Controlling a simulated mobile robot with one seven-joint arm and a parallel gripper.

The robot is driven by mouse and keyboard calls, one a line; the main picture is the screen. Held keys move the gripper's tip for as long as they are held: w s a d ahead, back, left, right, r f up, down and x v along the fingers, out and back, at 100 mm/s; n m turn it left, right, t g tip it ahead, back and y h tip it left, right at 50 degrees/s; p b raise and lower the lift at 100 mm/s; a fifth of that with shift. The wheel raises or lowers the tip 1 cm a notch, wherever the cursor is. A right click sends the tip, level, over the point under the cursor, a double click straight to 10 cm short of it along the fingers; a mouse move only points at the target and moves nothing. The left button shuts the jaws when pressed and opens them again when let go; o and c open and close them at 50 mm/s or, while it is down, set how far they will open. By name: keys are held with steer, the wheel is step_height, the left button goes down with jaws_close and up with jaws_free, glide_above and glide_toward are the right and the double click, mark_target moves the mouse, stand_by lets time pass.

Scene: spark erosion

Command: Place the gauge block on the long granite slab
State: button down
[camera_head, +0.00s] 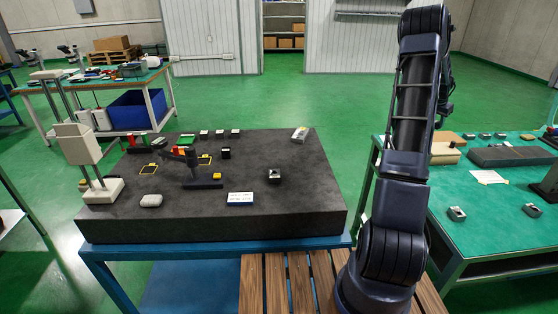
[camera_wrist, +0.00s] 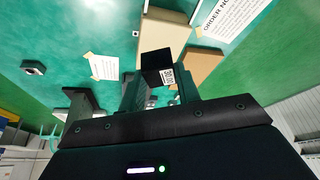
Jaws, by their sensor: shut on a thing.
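The gauge block (camera_wrist: 157,66) is a small black block with a white printed label. It is held between the fingertips of my gripper (camera_wrist: 160,78) in the wrist view, above the green table. The long granite slab (camera_head: 512,155) is a low dark grey bar lying on the green-topped table at the right in the head view.
The green-topped table (camera_head: 480,235) also bears a beige box (camera_head: 443,153), a paper sheet (camera_head: 489,177) and small metal blocks (camera_head: 456,213). A large dark granite plate (camera_head: 230,222) with several small items stands at the left. My arm blocks the view between.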

steer(key=w+a+r+n, duration=0.1)
steer(key=w+a, duration=0.3)
steer(key=a, duration=0.4)
steer(key=w+a+r+n+t, duration=0.1)
steer(key=w+a, duration=0.3)
steer(key=a, duration=0.4)
steer(key=w+a+r+n, duration=0.1)
steer(key=w+a, duration=0.3)
steer(key=a, duration=0.3)
steer(key=a+r+n+t+y, duration=0.1)
steer(key=a+r+n, duration=0.2)
steer(key=a, duration=2.2)
steer(key=a+r+n+y, duration=0.2)
steer(key=a+r+n, duration=0.15)
steer(key=a, duration=2.15)
steer(key=s+a+r+n, duration=0.1)
steer(key=s+a, duration=0.3)
steer(key=a, duration=0.4)
steer(key=s+a+r+n+y, duration=0.1)
steer(key=s+a, duration=0.3)
steer(key=a, duration=0.4)
steer(key=s+a+r+n, duration=0.1)
steer(key=s+a, duration=0.2)
steer(key=a, duration=0.5)
steer(key=shift+t, duration=0.3)
steer(key=f, duration=1.9)
steer(key=shift+s+d+f, duration=0.1)
steer(key=shift+s+f, duration=0.1)
steer(key=shift+f, duration=0.15)
